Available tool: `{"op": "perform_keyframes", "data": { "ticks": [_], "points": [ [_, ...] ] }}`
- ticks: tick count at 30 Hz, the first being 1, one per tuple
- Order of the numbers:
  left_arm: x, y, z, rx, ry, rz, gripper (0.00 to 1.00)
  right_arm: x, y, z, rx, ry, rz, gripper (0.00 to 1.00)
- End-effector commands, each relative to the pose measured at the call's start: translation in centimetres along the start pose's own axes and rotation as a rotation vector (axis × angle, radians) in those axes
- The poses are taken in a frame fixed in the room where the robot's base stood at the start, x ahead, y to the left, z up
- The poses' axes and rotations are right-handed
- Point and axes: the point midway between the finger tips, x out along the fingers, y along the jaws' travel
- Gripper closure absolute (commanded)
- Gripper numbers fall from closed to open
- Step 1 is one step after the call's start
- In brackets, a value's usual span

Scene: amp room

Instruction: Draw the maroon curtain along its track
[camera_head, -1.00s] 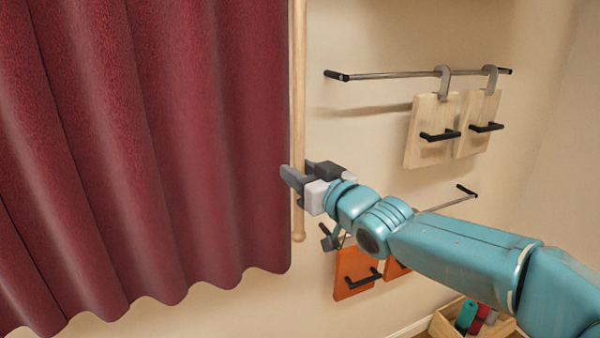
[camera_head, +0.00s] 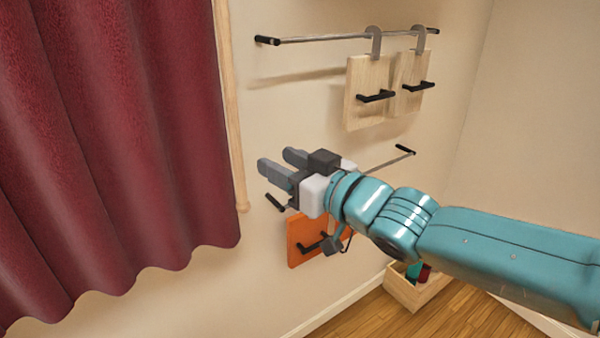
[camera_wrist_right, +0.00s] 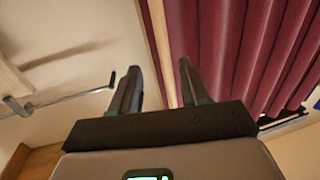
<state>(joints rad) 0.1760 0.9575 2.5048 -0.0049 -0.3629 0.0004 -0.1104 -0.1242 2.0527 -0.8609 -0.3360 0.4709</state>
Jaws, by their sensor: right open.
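The maroon curtain (camera_head: 110,150) hangs in folds over the left part of the head view. It also shows at the upper right of the right wrist view (camera_wrist_right: 240,45). A pale wooden rod (camera_head: 232,110) hangs upright along the curtain's right edge, its rounded lower end near the hem. The rod also shows in the right wrist view (camera_wrist_right: 155,45). My right gripper (camera_head: 276,164) is open and empty, to the right of the rod and apart from it in the head view. The curtain's track is out of view. My left gripper is not in view.
An upper wall rail (camera_head: 330,37) bears two pale boards (camera_head: 370,92) with black handles. A lower rail (camera_head: 385,163) is partly behind my right arm, with an orange board (camera_head: 305,240) below. A wooden box (camera_head: 405,292) stands on the floor (camera_head: 440,322).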

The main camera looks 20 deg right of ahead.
Motion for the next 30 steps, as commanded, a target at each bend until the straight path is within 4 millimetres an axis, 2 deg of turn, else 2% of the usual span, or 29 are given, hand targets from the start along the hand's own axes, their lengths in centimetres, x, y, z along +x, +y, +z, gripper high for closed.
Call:
{"op": "perform_keyframes", "data": {
  "ticks": [3,9,24,26,27,29,30],
  "points": [
    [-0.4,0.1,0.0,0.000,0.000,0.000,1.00,-2.2,0.0,-0.2,-0.001,0.002,0.002,0.54],
    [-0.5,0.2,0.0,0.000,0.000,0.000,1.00,-3.8,-0.1,-0.1,0.001,0.000,0.000,0.54],
    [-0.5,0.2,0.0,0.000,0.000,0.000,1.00,-3.8,0.1,0.1,0.002,-0.003,0.004,0.54],
    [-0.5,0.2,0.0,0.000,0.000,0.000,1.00,-3.3,0.4,1.1,0.010,-0.025,0.006,0.54],
    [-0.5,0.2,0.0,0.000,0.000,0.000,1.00,-2.6,0.5,2.4,0.019,-0.053,0.004,0.54],
    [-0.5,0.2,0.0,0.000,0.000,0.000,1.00,-1.3,0.7,5.4,0.042,-0.117,-0.003,0.54],
    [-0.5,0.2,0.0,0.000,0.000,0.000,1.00,-0.4,0.7,8.1,0.064,-0.171,-0.011,0.54]
  ]
}}
